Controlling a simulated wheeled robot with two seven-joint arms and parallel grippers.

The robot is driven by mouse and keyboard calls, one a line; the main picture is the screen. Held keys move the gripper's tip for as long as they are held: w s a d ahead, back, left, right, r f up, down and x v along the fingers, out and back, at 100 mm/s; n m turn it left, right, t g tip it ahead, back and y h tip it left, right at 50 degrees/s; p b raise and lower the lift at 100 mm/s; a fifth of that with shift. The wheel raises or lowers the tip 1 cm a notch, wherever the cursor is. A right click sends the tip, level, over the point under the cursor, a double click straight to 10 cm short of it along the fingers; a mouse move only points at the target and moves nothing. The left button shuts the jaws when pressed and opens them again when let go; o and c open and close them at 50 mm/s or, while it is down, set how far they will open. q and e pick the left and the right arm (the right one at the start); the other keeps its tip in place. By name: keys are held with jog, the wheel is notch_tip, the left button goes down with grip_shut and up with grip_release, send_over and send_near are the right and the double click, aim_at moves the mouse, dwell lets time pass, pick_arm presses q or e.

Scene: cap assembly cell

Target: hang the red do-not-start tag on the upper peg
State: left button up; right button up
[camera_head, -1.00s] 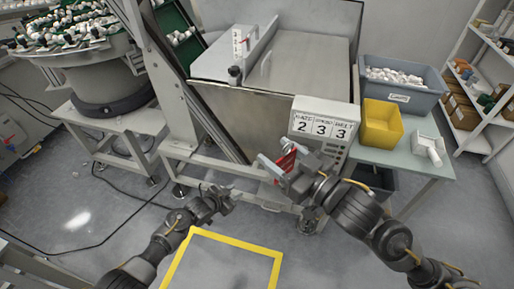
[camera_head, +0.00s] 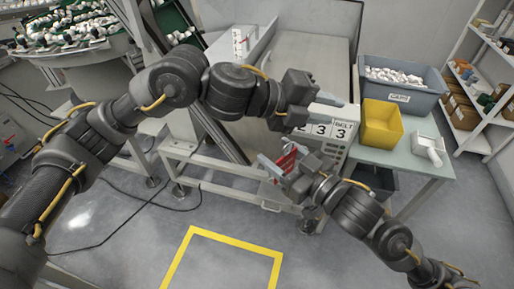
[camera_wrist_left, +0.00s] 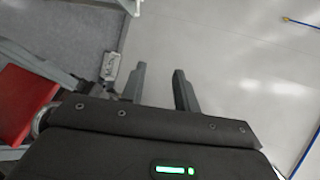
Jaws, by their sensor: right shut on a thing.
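The red tag (camera_head: 287,159) is held between the fingers of my right gripper (camera_head: 281,165), in front of the machine's frame and below the number panel. My right gripper is shut on it and hides part of it. My left gripper (camera_head: 318,108) is raised in front of the number panel (camera_head: 342,131), above and to the right of the tag. In the left wrist view its two fingers (camera_wrist_left: 159,72) stand apart with nothing between them, and a red surface, apparently the tag (camera_wrist_left: 22,100), shows at the left edge. I cannot make out the upper peg in either view.
A side table (camera_head: 405,165) at the right holds a yellow bin (camera_head: 382,124), a grey tub (camera_head: 425,100) of white caps and a white scoop tray (camera_head: 428,149). The metal hopper (camera_head: 312,62) stands behind the grippers.

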pick_arm(q)
jog(key=s+m+y, duration=0.1)
jog(key=s+m, duration=0.2)
jog(key=s, duration=0.1)
jog(key=m+t+y, duration=0.4)
jog(key=m+y, duration=0.2)
jog(key=m, duration=0.2)
send_near(283, 157)
jog(key=x, duration=1.1)
jog(key=shift+w+d+f, duration=0.1)
jog(key=shift+d+f, duration=0.1)
jog(key=shift+f, duration=0.05)
grip_shut()
pick_arm(e)
jog(key=o, duration=1)
